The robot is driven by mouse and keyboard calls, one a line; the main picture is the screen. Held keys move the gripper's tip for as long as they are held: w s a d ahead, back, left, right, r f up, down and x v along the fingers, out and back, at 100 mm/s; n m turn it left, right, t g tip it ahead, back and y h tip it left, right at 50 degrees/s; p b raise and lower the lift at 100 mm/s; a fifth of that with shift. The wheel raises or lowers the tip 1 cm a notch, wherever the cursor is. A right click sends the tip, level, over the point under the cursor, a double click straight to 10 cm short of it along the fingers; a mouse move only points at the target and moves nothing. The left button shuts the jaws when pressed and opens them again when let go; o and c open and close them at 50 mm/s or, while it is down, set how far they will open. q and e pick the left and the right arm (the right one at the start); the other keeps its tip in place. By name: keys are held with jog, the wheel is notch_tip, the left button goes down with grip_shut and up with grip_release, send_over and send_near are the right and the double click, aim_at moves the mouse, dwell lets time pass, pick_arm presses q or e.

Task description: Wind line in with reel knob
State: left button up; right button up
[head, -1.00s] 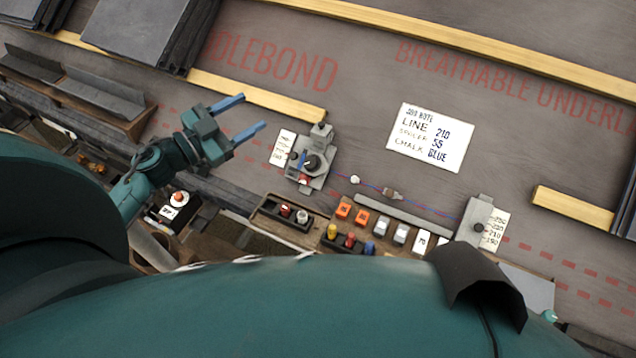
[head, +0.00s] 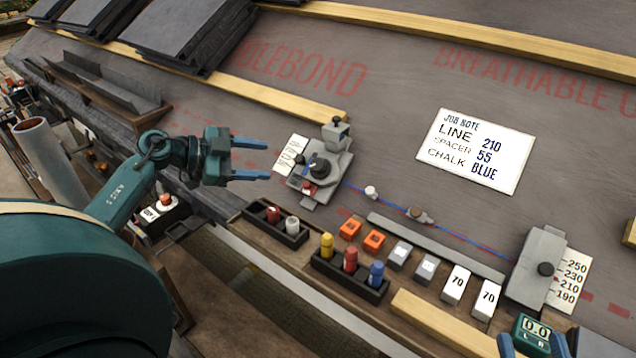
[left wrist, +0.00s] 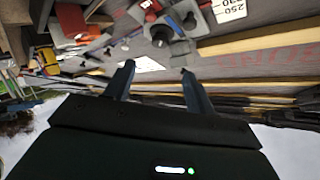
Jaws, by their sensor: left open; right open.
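The grey reel unit (head: 316,180) sits on the dark roof underlay, with a round black reel knob (head: 320,168) on top. A thin blue and red line (head: 462,237) runs from it to a grey end block (head: 537,268) at the right. My right gripper (head: 532,345) is open at the bottom edge, mostly cut off.
A white job note (head: 475,150) reads line 210, spacer 55, chalk blue. Chalk bottles stand in a dark rack (head: 330,268) in front, beside orange, grey and white blocks. A scale card (head: 571,280) lies by the end block. Wooden battens (head: 270,92) and slates (head: 190,35) lie behind.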

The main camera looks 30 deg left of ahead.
aim_at(315, 164)
pick_arm(q)
jog(key=b+x, duration=0.4)
jog(key=x, duration=0.8)
jog(key=shift+w+f+b, duration=0.1)
jog(key=shift+f+b, duration=0.05)
jog(key=shift+b, duration=0.25)
jog(key=shift+w+d+f, duration=0.1)
jog(key=shift+w+d, duration=0.15)
jog(key=shift+w, duration=0.05)
pick_arm(e)
jog(key=r+n+t+y, duration=0.1)
jog(key=r+y, duration=0.1)
jog(key=w+r+n+y, duration=0.1)
jog(key=r+n, duration=0.1)
jog(key=shift+d+r+t+y, duration=0.1)
jog(key=shift+r+t+y, duration=0.1)
jog(key=shift+t+y, duration=0.2)
pick_arm(q)
jog(key=c, duration=1)
jog(key=shift+o, duration=0.2)
pick_arm(e)
jog(key=shift+w+r, duration=0.1)
jog(key=shift+r, duration=0.05)
